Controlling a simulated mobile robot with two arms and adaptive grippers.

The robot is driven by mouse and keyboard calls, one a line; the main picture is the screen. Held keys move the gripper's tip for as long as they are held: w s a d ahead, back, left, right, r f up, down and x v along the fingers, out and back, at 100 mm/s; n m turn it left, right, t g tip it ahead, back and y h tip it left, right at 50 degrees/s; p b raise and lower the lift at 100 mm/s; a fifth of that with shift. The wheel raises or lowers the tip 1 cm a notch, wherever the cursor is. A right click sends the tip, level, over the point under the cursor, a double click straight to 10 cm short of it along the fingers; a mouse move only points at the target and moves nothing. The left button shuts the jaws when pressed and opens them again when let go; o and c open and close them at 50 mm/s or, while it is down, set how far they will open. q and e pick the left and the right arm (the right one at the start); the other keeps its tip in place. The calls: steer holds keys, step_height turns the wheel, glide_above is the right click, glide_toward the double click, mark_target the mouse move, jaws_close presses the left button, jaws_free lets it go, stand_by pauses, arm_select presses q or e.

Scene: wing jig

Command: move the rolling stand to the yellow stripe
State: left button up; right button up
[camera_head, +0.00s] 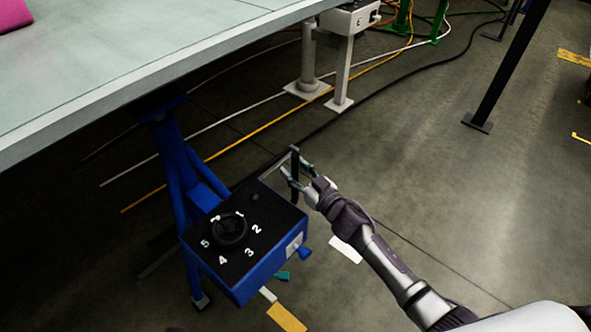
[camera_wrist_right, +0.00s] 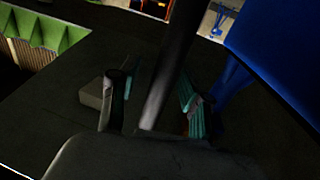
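The rolling stand (camera_head: 262,262) is a blue box with a black top, a dial and the numbers 1 to 5. It stands on the floor by the table edge in the head view. A handle (camera_head: 279,163) rises from its far right side. My right gripper (camera_head: 298,172) is at this handle. In the right wrist view a dark bar (camera_wrist_right: 168,75) runs between the two fingers of my right gripper (camera_wrist_right: 158,98), which look apart, with gaps beside the bar. A yellow stripe (camera_head: 286,317) lies on the floor just in front of the stand. My left gripper is not in view.
A pale table (camera_head: 130,70) on blue legs fills the upper left. Cables (camera_head: 250,131) run across the floor behind the stand. A dark post (camera_head: 505,70) stands at the upper right, with other yellow marks (camera_head: 574,57) beyond. The floor at right is mostly clear.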

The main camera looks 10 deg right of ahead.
steer(key=v, duration=1.2)
stand_by(0.4)
